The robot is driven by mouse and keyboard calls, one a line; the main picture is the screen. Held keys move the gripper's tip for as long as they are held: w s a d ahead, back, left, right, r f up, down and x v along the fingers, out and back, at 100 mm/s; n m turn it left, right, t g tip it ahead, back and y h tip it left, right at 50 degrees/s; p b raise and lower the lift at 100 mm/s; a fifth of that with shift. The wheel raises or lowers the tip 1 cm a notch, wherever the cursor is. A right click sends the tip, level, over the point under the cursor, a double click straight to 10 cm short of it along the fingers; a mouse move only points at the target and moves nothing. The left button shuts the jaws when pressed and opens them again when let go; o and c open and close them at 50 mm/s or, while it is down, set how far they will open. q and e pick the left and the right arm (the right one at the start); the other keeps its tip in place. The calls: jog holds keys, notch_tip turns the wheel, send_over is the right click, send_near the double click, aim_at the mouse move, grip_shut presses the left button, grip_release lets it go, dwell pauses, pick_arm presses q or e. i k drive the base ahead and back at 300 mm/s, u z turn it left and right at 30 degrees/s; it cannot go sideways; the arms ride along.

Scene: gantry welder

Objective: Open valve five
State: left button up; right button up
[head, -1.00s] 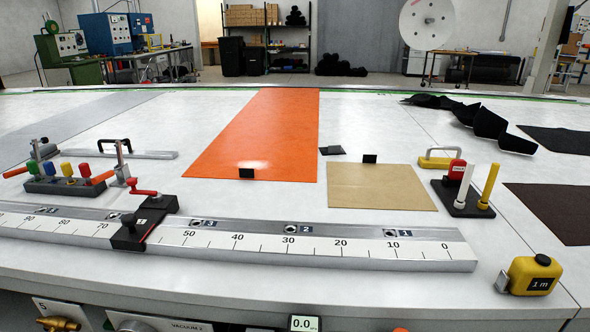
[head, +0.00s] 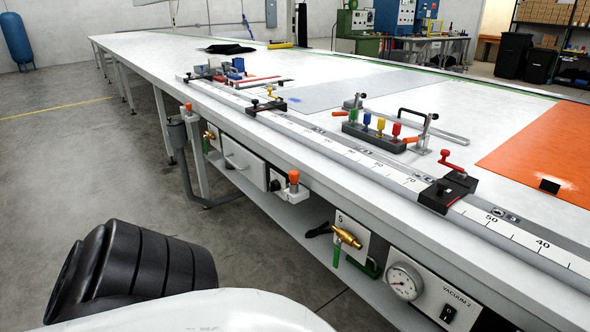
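A brass valve (head: 347,238) sticks out from a white plate (head: 352,226) on the table's front side, right of the middle of the head view. The plate carries a small mark that reads as 5 or S. A green lever (head: 336,257) hangs down from the valve. A second brass valve (head: 209,136), with a green part below it, sits farther along the same side; its label is too small to read. Neither of my grippers is in view. A black, ribbed part of my own arm fills the lower left.
A pressure gauge (head: 404,281) and a panel marked VACUUM (head: 449,302) sit right of the near valve. Orange-topped fittings (head: 293,182) stick out left of it. A ruler rail (head: 380,174) runs along the table edge. The grey floor (head: 90,150) at left is clear.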

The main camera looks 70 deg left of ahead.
aim_at(337, 248)
jog(key=u, duration=0.3)
jog(key=i, duration=0.35)
jog(key=u, duration=3.25)
jog(key=i, duration=2.6)
jog(key=z, duration=3.1)
